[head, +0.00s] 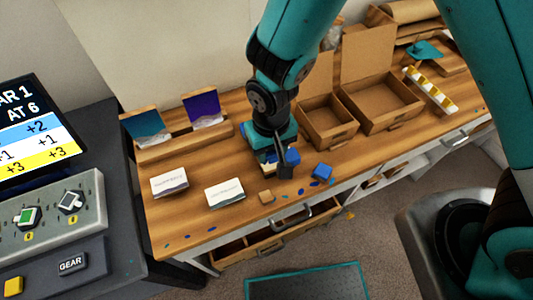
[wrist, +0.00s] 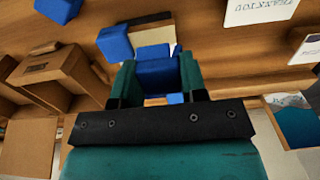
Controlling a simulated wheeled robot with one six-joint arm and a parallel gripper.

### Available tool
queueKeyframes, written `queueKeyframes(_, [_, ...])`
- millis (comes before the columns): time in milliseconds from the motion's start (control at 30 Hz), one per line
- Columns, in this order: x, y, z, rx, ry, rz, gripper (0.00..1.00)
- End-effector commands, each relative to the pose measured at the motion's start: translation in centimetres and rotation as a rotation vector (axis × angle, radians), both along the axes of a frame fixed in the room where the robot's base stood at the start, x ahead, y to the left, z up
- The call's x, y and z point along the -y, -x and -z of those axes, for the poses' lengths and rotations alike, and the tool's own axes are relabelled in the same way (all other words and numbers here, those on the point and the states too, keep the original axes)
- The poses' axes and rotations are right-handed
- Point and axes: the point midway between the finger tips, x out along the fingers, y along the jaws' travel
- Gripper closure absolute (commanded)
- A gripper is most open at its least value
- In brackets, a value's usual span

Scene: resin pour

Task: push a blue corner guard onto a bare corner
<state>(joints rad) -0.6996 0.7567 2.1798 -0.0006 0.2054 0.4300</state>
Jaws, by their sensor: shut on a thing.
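My gripper (wrist: 157,80) is shut on a blue corner guard (wrist: 155,72), which sits between the green fingers in the wrist view. In the head view my gripper (head: 277,160) is low over the workbench and mostly hides the held guard. Just beyond the held guard, the wrist view shows a small pale and wood-coloured piece (wrist: 152,36). A second blue block (wrist: 115,42) is beside that piece's left side. I cannot tell whether the held guard touches the piece. Another blue block (head: 322,171) lies apart on the bench; it shows cut off in the wrist view (wrist: 58,8).
Open cardboard boxes (head: 325,122) stand to the right of my gripper. Blue flecks lie along the front edge, above an open drawer (head: 280,236).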

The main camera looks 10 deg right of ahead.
Motion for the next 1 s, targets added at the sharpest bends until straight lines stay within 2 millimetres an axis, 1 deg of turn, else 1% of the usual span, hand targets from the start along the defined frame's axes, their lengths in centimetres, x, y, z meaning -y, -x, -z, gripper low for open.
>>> queueKeyframes(33, [-0.6, 0.4, 0.1, 0.001, 0.000, -0.009, 0.82])
queueKeyframes(133, [-1.0, 0.7, 0.3, 0.001, 0.000, -0.013, 0.82])
queueKeyframes(267, [-1.0, 0.7, 0.9, 0.000, 0.000, -0.012, 0.82])
queueKeyframes(500, [-0.9, 0.7, 2.9, 0.000, 0.000, -0.012, 0.82])
queueKeyframes(633, [-0.9, 0.7, 3.6, 0.000, 0.000, -0.012, 0.82])
queueKeyframes(1000, [-0.9, 0.7, 3.8, 0.001, 0.000, -0.012, 0.82])
